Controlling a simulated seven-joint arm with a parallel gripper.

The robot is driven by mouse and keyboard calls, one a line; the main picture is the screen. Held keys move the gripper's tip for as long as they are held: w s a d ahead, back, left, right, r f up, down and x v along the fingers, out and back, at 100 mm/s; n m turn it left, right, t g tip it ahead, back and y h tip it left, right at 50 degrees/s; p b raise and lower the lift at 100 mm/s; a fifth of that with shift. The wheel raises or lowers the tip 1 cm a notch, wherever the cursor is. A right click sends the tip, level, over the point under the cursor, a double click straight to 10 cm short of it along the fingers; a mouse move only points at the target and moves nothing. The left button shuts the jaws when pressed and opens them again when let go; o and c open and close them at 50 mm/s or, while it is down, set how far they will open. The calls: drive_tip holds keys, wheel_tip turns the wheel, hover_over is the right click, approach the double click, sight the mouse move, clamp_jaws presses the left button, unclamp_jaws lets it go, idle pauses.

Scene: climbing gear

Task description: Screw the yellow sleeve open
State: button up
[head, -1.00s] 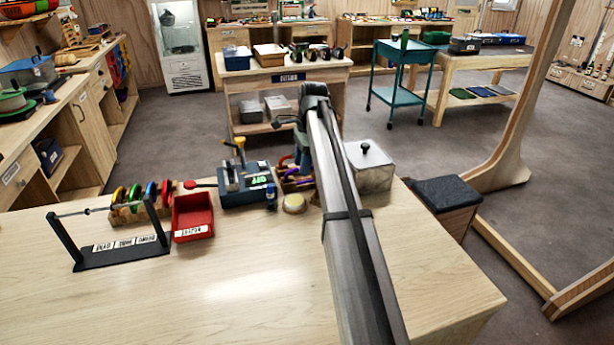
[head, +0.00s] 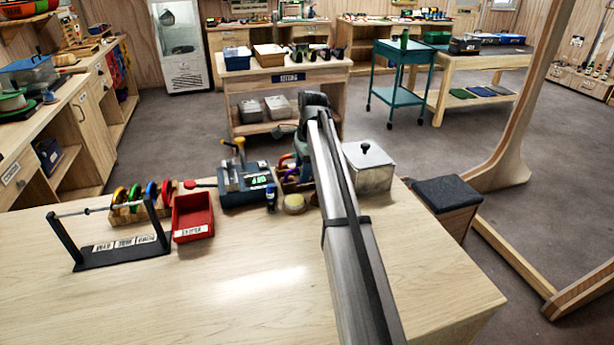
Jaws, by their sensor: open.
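A blue-grey fixture (head: 243,188) stands at the back of the wooden bench, with an upright part topped in yellow (head: 239,142) at its rear. I cannot tell whether this yellow part is the sleeve; no yellow sleeve can be made out clearly. A wooden holder (head: 291,184) with purple and red curved pieces, perhaps carabiners, stands just right of the fixture, partly behind my arm. My arm reaches from the front of the bench to the back and bends down at its far end, near this holder. My gripper is hidden there; its fingers do not show.
A red bin (head: 192,217), a rack of coloured discs (head: 137,212) and a black stand with a bar (head: 121,251) are at left. A lidded metal box (head: 368,172) is right. The bench front is clear.

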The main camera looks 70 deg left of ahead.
drive_tip(key=shift+d, duration=0.65)
idle(0.6)
drive_tip(key=shift+r, duration=1.3)
drive_tip(key=shift+a, duration=0.1)
drive_tip(key=shift+a, duration=0.55)
drive_tip(key=shift+f, duration=0.1)
drive_tip(key=shift+f, duration=1.3)
